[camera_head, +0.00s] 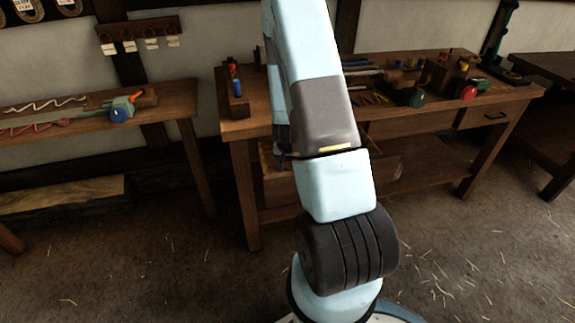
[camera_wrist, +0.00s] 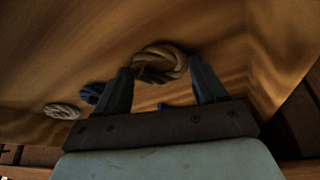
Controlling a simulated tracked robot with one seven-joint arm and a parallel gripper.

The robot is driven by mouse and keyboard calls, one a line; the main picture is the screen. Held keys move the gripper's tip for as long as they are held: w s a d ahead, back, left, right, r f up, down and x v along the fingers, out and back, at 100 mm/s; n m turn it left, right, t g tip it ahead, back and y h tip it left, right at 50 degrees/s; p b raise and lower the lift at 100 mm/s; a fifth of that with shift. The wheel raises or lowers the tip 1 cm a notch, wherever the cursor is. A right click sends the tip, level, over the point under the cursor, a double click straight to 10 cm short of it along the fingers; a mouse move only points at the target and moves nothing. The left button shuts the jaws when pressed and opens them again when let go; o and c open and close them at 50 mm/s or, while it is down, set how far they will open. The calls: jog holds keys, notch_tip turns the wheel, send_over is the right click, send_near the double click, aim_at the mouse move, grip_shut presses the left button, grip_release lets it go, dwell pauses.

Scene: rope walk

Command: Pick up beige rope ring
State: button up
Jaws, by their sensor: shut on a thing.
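The beige rope ring (camera_wrist: 160,63) is in the wrist view, between the two fingers of my gripper (camera_wrist: 157,82). It is a thick twisted loop, and the fingers are shut on its left and right sides. A brown wooden surface lies behind it. I cannot tell whether the ring touches that surface. In the head view my arm hides the gripper and the ring.
A blue rope ring (camera_wrist: 92,93) and a pale ring (camera_wrist: 62,111) lie to the left of my gripper. A wooden wall or edge rises close on the right. In the head view a workbench (camera_head: 440,122) with tools stands behind my arm.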

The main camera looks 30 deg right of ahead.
jog(key=shift+c, duration=0.3)
notch_tip(320, 180, up, 18)
dwell(0.8)
